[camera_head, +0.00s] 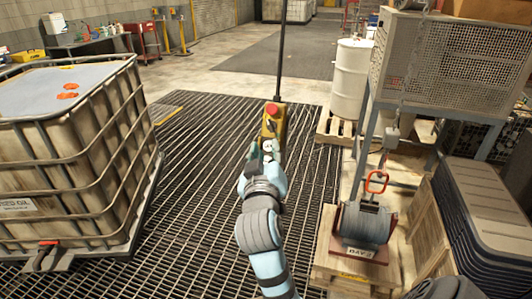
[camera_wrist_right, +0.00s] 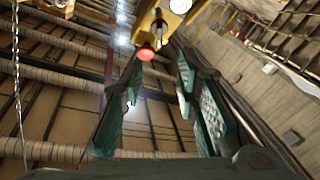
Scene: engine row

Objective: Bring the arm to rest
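My right arm (camera_head: 265,245) reaches forward from the bottom middle of the head view. Its gripper (camera_head: 262,155) is over the floor grating, just below a yellow hanging pendant (camera_head: 268,128) with a red button. In the right wrist view, the two green-padded fingers of the right gripper (camera_wrist_right: 160,68) stand apart with nothing between them. The pendant's red button (camera_wrist_right: 147,53) shows beyond the fingertips there. Whether the gripper touches the pendant I cannot tell. My left gripper is not in view.
A black cable (camera_head: 281,50) runs up from the pendant. A caged liquid tank (camera_head: 75,150) stands left. A white drum (camera_head: 350,80), mesh-sided cabinet (camera_head: 450,60), winch-like reel (camera_head: 365,225) on a wooden crate and stacked dark lids (camera_head: 485,220) stand right. The grating between is open.

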